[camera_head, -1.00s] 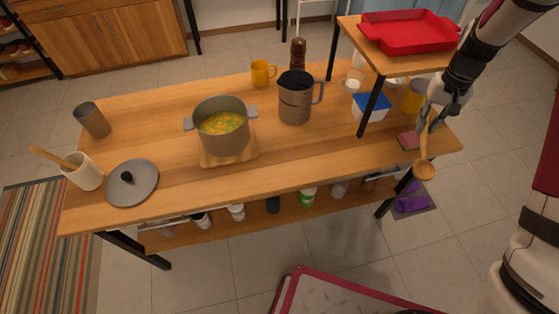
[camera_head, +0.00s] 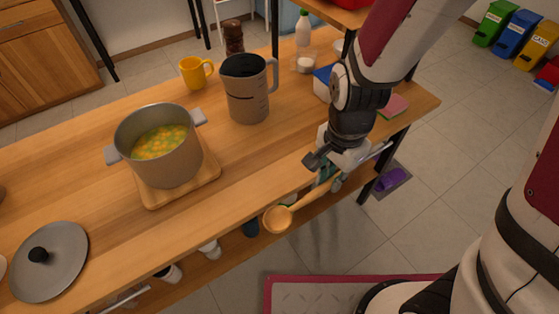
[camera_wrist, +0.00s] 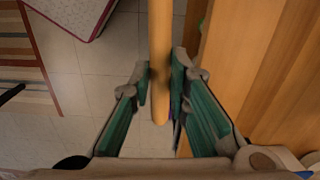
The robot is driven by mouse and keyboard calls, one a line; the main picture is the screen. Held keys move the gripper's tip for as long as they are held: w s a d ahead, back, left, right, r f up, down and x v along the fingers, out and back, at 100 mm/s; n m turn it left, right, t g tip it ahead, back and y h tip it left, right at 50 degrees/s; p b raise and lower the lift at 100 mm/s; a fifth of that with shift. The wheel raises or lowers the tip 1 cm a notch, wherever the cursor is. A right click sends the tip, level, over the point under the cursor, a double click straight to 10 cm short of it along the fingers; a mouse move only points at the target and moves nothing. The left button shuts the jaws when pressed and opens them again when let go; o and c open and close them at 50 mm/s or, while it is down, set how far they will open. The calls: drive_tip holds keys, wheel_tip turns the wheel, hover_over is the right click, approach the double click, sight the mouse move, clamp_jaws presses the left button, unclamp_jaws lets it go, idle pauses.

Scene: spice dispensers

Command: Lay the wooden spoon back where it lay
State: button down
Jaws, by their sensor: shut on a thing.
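The wooden spoon (camera_head: 278,219) is in my gripper (camera_head: 326,176), held by its handle. In the head view its bowl points to the lower left, in front of the table's near edge. In the wrist view the handle (camera_wrist: 160,40) runs up between the two green-padded fingers (camera_wrist: 162,88), with its end just below the fingertips. The floor shows beneath it, and the spoon's bowl is outside that view.
The table (camera_head: 235,168) carries a pot of soup (camera_head: 165,150) on a board, a grey lid (camera_head: 48,260), a measuring jug (camera_head: 247,92) and a yellow mug (camera_head: 195,72). A sponge (camera_head: 393,106) lies at the right end. Bare tabletop lies between jug and near edge.

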drive_tip(key=shift+s+f+m+b, duration=0.4)
drive_tip(key=shift+s+f, duration=0.15)
drive_tip(key=shift+s, duration=0.05)
drive_tip(key=w+a+b, duration=0.1)
drive_tip(key=w+b, duration=0.1)
drive_tip(key=b, duration=0.3)
hover_over(296, 155)
drive_tip(key=shift+f, duration=0.75)
drive_tip(key=shift+f+b, duration=0.45)
drive_tip(key=shift+f, duration=1.25)
drive_tip(key=shift+f, duration=0.1)
drive_tip(key=c, duration=1.8)
unclamp_jaws()
drive_tip(key=shift+o, duration=1.4)
